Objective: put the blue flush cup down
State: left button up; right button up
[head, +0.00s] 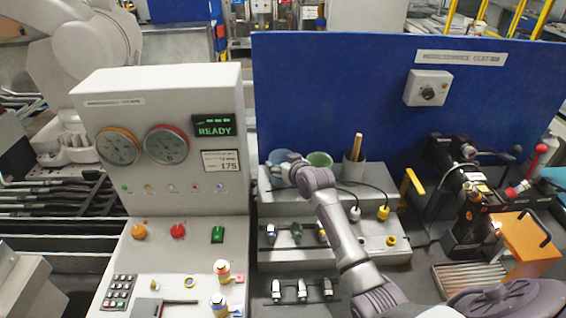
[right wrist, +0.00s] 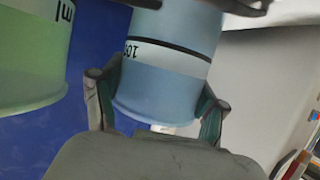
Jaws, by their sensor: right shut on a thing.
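The blue flush cup (head: 277,181) is at the left end of the grey stepped stand, partly hidden by my right gripper (head: 283,163). In the right wrist view the cup (right wrist: 168,80) is pale blue, with a white band and a dark line, and sits between the two fingers of my right gripper (right wrist: 158,98). The gripper is shut on it. I cannot tell whether the cup's base touches the stand. My left gripper is not in view.
A green cup (head: 320,160) stands just right of the blue one; it also shows in the right wrist view (right wrist: 30,55). The grey console (head: 160,90) rises close on the left, the blue panel (head: 330,80) behind.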

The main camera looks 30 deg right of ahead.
jog(key=shift+f, duration=0.3)
jog(key=o, duration=0.9)
jog(key=shift+f, duration=0.1)
jog(key=shift+s, duration=0.25)
jog(key=b+v, duration=0.2)
jog(key=v, duration=0.9)
jog(key=shift+s+r, duration=0.25)
jog(key=shift+s, duration=0.05)
